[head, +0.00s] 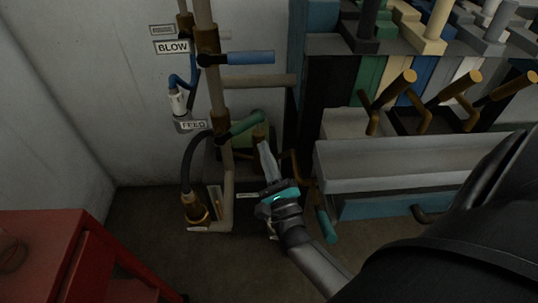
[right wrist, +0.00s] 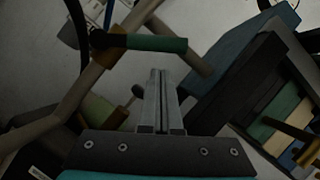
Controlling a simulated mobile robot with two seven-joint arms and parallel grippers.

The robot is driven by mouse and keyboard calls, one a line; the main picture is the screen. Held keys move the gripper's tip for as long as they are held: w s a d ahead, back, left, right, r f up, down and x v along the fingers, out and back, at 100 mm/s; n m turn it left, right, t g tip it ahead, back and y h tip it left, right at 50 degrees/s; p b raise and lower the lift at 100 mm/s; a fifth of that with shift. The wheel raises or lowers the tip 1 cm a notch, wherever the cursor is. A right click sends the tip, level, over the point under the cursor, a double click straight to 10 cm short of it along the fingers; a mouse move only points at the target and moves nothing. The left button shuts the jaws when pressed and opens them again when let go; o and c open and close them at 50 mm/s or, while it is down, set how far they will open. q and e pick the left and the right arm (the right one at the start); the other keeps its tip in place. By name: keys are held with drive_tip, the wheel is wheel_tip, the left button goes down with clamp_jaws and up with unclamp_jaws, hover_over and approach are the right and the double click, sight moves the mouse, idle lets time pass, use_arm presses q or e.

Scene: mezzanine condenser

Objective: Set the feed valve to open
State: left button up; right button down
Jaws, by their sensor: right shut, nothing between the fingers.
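The FEED label (head: 193,125) hangs on the wall side of a vertical pipe (head: 214,85). Beside it a green lever handle (head: 243,126) sticks out to the right from a dark pivot on the pipe, tilted slightly up, across the pipe's line. In the right wrist view the green handle (right wrist: 156,43) lies crosswise just beyond the fingertips. My right gripper (head: 264,147) is shut and empty, its tips just below the handle's free end; the wrist view also shows the closed fingers (right wrist: 160,78). I cannot tell whether they touch the handle. My left gripper is not in view.
A blue lever (head: 250,58) sits above, near the BLOW label (head: 173,47). A teal-green handle (head: 326,224) hangs low to the right. A machine with several brass-coloured levers (head: 395,89) fills the right. A red cabinet (head: 40,250) stands at lower left.

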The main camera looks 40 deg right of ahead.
sight(242, 126)
drive_tip(key=x, duration=0.5)
idle(0.3)
